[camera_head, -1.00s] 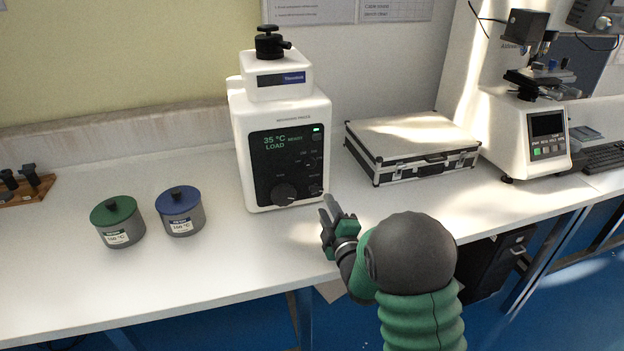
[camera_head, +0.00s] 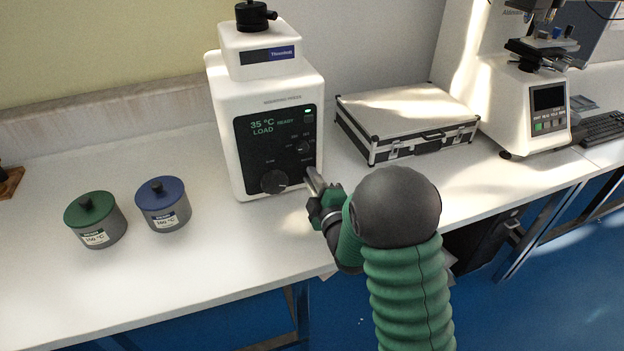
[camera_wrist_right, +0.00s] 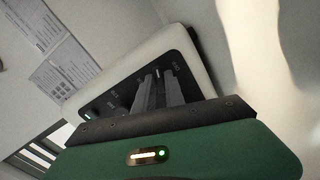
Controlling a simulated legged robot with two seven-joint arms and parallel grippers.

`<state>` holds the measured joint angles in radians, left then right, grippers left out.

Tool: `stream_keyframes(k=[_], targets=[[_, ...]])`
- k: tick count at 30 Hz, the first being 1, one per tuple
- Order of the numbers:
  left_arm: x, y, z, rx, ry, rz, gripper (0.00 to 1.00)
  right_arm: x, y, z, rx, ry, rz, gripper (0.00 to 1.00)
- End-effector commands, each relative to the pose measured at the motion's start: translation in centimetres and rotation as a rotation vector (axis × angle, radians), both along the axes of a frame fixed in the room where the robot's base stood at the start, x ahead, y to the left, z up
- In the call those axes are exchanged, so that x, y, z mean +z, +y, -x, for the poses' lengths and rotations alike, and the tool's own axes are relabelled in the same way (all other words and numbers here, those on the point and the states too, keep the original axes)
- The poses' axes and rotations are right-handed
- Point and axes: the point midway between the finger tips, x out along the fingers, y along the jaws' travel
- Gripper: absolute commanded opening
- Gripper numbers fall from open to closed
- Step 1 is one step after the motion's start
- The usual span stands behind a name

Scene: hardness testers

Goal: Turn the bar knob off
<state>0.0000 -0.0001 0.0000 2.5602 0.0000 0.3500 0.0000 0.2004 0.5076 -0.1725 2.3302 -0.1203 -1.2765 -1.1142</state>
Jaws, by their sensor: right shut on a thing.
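The white mounting press (camera_head: 225,120) stands on the bench with a dark control panel (camera_head: 248,150), whose display reads 35 °C, READY, LOAD. A large round black knob (camera_head: 274,181) sits low on the panel, and a smaller knob (camera_head: 303,147) is above right. My right gripper (camera_head: 312,177) has its fingers at the panel's lower right corner, shut on the small bar knob there. In the right wrist view the fingers (camera_wrist_right: 160,88) lie close together against the panel (camera_wrist_right: 125,90). My left gripper is out of view.
A green-lidded pot (camera_head: 97,222) and a blue-lidded pot (camera_head: 164,206) stand left of the press. A silver case (camera_head: 405,115) lies to its right, with a white tester (camera_head: 520,115) beyond. The bench front left of my arm is clear.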

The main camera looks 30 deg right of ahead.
Motion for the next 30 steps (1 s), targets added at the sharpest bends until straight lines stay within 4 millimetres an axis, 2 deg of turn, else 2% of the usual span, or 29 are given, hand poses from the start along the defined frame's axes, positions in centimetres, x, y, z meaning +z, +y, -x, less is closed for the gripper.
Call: stream_keyframes(k=[8,16,24,25,30], targets=[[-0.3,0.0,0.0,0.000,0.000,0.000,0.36,-0.4,0.0,0.1,0.000,0.014,0.026,0.00],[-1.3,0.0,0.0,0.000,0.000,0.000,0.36,-0.5,0.1,0.1,0.000,0.087,0.324,0.00],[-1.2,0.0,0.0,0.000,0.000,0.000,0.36,-0.5,0.0,0.2,0.000,0.095,0.341,0.00],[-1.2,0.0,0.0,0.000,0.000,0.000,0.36,-0.5,0.0,0.2,0.000,0.096,0.341,0.16],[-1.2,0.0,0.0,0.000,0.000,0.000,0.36,-0.4,0.0,0.1,0.000,0.092,0.341,0.35]])
